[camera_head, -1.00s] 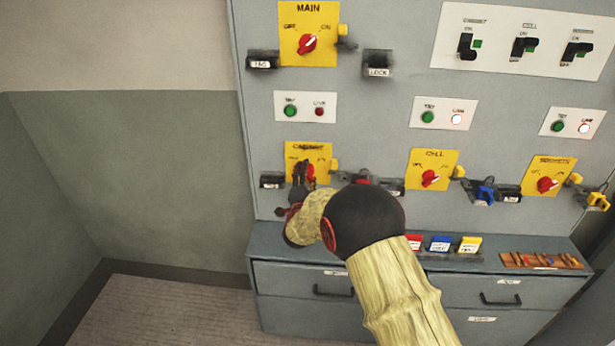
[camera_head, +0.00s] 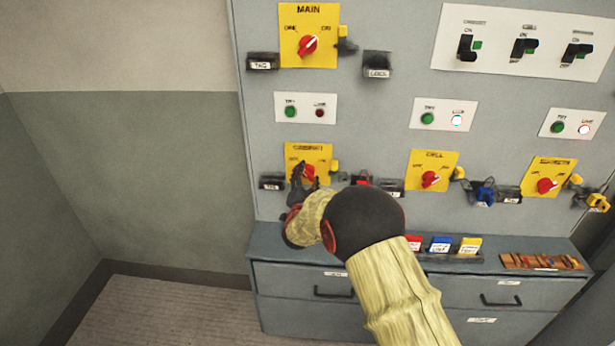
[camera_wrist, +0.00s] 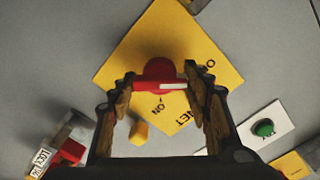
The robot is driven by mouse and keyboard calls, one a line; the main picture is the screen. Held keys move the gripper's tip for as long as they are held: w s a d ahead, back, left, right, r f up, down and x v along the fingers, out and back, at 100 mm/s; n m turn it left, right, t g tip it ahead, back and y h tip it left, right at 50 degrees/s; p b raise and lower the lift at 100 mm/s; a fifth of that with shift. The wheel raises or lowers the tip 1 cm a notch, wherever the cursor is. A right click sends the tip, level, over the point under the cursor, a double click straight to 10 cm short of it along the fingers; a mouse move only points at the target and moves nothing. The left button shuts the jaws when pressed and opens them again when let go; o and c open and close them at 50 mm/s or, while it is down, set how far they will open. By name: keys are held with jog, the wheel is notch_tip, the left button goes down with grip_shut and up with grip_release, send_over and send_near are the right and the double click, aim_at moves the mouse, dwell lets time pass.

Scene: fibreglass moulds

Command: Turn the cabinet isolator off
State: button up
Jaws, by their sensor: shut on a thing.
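The cabinet isolator is a yellow plate (camera_head: 322,150) with a red rotary knob (camera_head: 309,170), at the lower left of the panel in the head view. My gripper (camera_head: 302,178) is at this knob and partly hides it and the plate. In the wrist view, the red knob (camera_wrist: 160,76) lies between the two fingers of my gripper (camera_wrist: 166,84), which is shut on it. The knob's white mark points right, towards the side with the partly hidden "O" lettering. The word "ON" is below the knob. The plate (camera_wrist: 130,62) appears rotated.
A yellow tab (camera_wrist: 138,132) sticks out beside the plate. The MAIN isolator (camera_head: 307,44) is above; the CELL isolator (camera_head: 431,180) and another isolator (camera_head: 546,185) are to the right. Padlocks (camera_head: 486,193) hang between them. A ledge (camera_head: 300,240) with tags and drawers is below.

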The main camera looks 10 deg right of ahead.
jog(key=o, duration=1.2)
jog(key=shift+c, duration=0.2)
jog(key=shift+s, duration=0.1)
jog(key=v, duration=1.1)
jog(key=shift+s+a, duration=0.2)
jog(key=shift+s, duration=0.15)
jog(key=shift+f, duration=0.1)
